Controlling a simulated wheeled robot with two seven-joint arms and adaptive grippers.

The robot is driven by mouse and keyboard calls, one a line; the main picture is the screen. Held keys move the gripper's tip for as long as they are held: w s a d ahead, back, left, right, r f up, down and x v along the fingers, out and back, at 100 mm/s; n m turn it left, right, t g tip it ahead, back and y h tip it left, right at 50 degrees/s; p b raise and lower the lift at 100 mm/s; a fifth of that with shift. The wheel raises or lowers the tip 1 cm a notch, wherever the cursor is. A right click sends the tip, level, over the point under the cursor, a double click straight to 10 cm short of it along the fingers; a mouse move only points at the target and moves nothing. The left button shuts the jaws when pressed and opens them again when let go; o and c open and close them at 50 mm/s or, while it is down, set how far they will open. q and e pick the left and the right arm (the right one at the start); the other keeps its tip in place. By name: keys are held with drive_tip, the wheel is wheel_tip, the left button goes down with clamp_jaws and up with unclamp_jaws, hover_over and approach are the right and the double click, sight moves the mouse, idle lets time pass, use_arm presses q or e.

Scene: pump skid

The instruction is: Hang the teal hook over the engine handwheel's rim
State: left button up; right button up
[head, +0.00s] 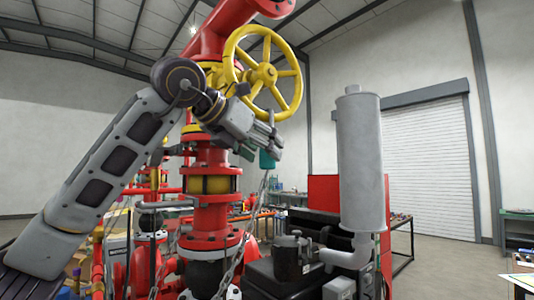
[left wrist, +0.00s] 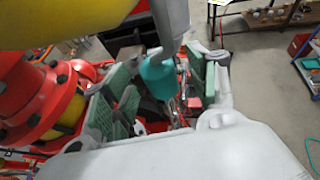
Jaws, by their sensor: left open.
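The yellow engine handwheel (head: 243,92) stands at the top centre of the head view. A yellow curved part, likely its rim (left wrist: 60,18), crosses the top left of the left wrist view. The teal hook's sleeve (head: 267,160) is just below the wheel; it also shows in the left wrist view (left wrist: 158,77). A grey shank (left wrist: 168,28) rises from the sleeve beside the yellow part. My left gripper (head: 259,150) is open, its green pads on either side of the sleeve. Whether the hook's top rests over the rim is hidden. My right gripper is out of view.
A chain (head: 256,205) hangs below the teal sleeve. Red flanged piping (head: 212,158) stands close behind my left arm. A grey upright cylinder (head: 361,160) stands to the right. Open air lies between it and the handwheel.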

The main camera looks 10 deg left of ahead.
use_arm(q)
drive_tip(key=v, duration=0.9)
drive_tip(key=shift+a+f, duration=0.1)
idle(0.5)
